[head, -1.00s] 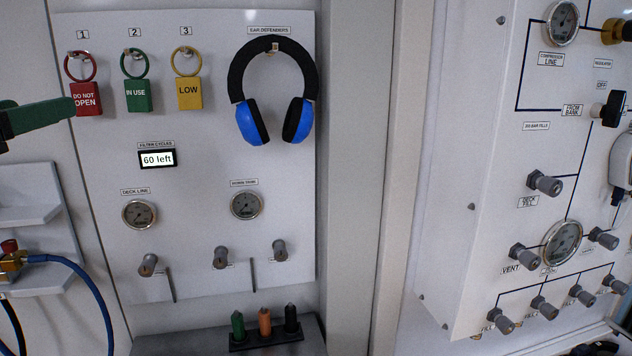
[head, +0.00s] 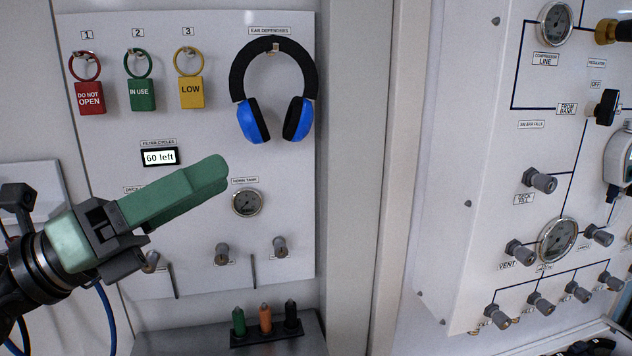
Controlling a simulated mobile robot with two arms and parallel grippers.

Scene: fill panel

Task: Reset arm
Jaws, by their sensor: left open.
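My left gripper (head: 213,172) reaches in from the left in the head view, in front of the white wall panel. Its green fingers point right and slightly up, overlap each other from this angle, and show nothing between them. It hides the deck line gauge below the "60 left" display (head: 159,157). My right gripper does not show.
Red (head: 90,97), green (head: 141,94) and yellow (head: 190,92) tags hang on hooks, beside blue-black ear defenders (head: 274,90). Colored markers (head: 265,319) stand on a ledge below. A fill panel with gauges and knobs (head: 540,181) juts out at right. A blue hose (head: 107,315) hangs at lower left.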

